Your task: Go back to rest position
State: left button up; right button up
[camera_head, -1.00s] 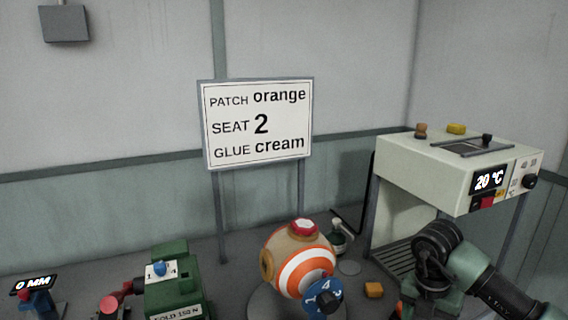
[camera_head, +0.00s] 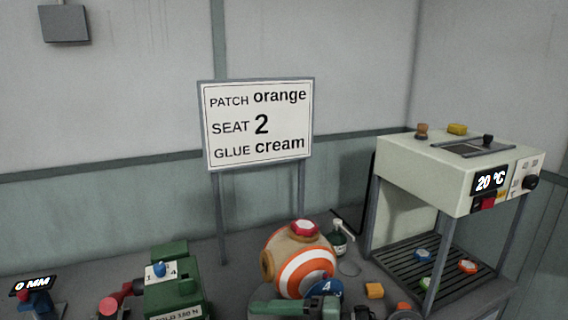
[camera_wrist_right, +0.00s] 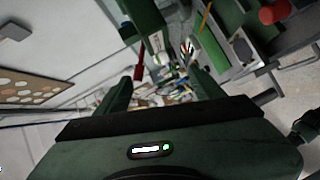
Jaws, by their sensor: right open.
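My right gripper (camera_wrist_right: 158,78) shows in the right wrist view with its two green fingers apart and nothing between them. In the head view, green and dark parts of my right arm show low at the bottom edge, in front of the ball. The orange-and-white ball (camera_head: 303,270) with a red cap on top sits on the bench, apparently untouched. Its blue dial marked 4 (camera_head: 326,290) is partly hidden by my arm. My left gripper is not in view.
A cream heater (camera_head: 440,168) reading 20 °C stands at right, with several coloured discs on its slatted rack (camera_head: 450,262). A green press (camera_head: 172,290), a bottle (camera_head: 340,240) and an orange block (camera_head: 374,290) stand on the bench. A sign (camera_head: 258,124) stands behind.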

notch_tip(320, 180, up, 8)
jog(key=w+d+m+t+y, duration=0.2)
jog(key=m+t+y, duration=0.1)
jog(key=m+t, duration=0.35)
jog(key=w+d+m+t+h, duration=0.3)
jog(key=d+m+t+h, duration=0.45)
jog(key=m+t, duration=0.3)
jog(key=s+d+f+m+g+h, duration=0.2)
jog(key=d+f+m+g+h, duration=0.1)
jog(key=d+f+m+h, duration=0.85)
jog(key=s+d+f+g+h, duration=0.1)
jog(key=s+d+f+g, duration=0.3)
jog(key=s+f+g, duration=0.55)
jog(key=s+a+f+g+y, duration=0.1)
jog(key=s+f+g, duration=0.1)
jog(key=s+f, duration=0.4)
jog(key=s+a+f+g, duration=0.15)
jog(key=s+f, duration=0.25)
jog(key=s, duration=0.5)
notch_tip(320, 180, down, 25)
jog(key=g, duration=0.1)
jog(key=s+d+f+g, duration=0.1)
jog(key=s+d+f, duration=0.1)
jog(key=s+f, duration=0.7)
jog(key=s+d+f, duration=0.1)
jog(key=s+f, duration=0.7)
jog(key=s, duration=0.1)
jog(key=shift+d+f+g, duration=0.35)
jog(key=shift+f+g, duration=0.05)
